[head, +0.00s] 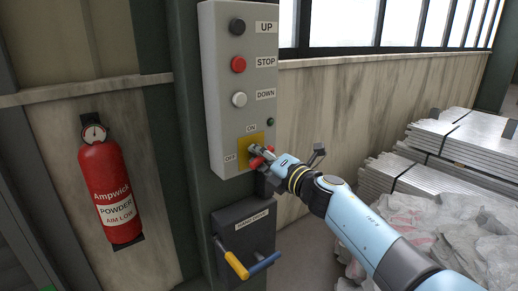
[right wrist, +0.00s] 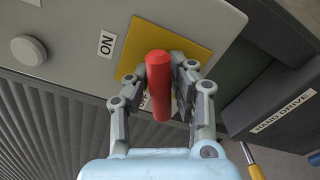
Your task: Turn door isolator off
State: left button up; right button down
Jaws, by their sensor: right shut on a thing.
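The door isolator is a red handle (head: 256,162) on a yellow plate (head: 243,151) low on the grey control box. ON is printed above the plate and OFF to its left. My right gripper (head: 262,155) is at the handle, its fingers shut on it. In the right wrist view the red handle (right wrist: 159,85) stands between both fingers (right wrist: 160,82), in front of the yellow plate (right wrist: 190,45). The ON label is left of the plate there, and another label is mostly hidden behind the fingers. My left gripper is out of view.
The control box (head: 217,100) has UP, STOP and DOWN buttons above the isolator. Below is a dark hand drive box (head: 228,222) with a yellow-and-blue crank (head: 237,265). A fire extinguisher (head: 110,190) hangs at left. Stacked metal sheets (head: 425,160) lie at right.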

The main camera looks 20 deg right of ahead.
jog(key=m+p, duration=0.2)
jog(key=m, duration=0.3)
jog(key=shift+p, duration=0.3)
dwell(0.4)
jog(key=c, duration=1.2)
grip_release()
jog(key=shift+d, duration=0.1)
jog(key=shift+o, duration=0.2)
jog(key=shift+s, duration=0.1)
jog(key=v, duration=1.2)
